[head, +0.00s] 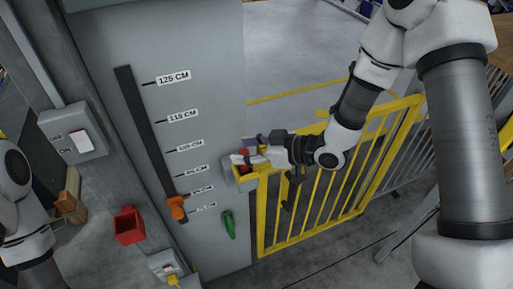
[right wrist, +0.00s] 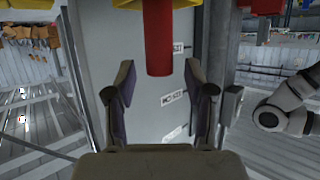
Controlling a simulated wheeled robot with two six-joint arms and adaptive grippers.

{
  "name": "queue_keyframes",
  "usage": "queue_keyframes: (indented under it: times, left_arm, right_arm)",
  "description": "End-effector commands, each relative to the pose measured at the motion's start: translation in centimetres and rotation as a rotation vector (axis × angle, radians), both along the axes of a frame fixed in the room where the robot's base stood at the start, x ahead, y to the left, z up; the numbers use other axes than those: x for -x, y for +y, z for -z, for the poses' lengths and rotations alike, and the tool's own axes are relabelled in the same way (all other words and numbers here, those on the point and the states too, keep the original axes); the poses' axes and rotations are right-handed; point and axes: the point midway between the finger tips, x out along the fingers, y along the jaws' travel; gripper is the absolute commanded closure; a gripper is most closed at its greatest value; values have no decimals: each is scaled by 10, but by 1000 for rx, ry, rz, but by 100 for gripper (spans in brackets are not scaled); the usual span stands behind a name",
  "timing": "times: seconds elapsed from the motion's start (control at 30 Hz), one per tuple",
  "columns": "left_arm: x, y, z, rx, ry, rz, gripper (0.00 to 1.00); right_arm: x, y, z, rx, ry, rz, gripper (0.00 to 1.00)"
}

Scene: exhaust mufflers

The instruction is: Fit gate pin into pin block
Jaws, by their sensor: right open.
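My right gripper (head: 246,152) is open, beside the grey pin block (head: 228,172) at the wall edge, by the top corner of the yellow gate (head: 262,215).
A grey wall panel carries a height scale (head: 147,130) with an orange slider (head: 176,208). A red box (head: 129,225), a green handle (head: 229,225) and a switch box (head: 78,138) are on or near the wall. Metal railings stand at the right. Floor behind the gate is clear.

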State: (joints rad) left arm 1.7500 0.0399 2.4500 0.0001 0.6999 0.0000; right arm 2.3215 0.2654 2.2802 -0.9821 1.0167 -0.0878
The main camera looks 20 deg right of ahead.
Motion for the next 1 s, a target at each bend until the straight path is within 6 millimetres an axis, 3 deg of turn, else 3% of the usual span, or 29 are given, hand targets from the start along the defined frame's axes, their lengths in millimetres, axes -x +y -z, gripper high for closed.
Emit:
queue_keyframes:
  times: [0.6,1.0]
  left_arm:
    - [0,0,0,0,0,0,100]
    - [0,0,0,0,0,0,100]
  right_arm:
    - [59,-68,-39,-5,-5,13,46]
    - [74,-79,-45,0,-1,-1,46]
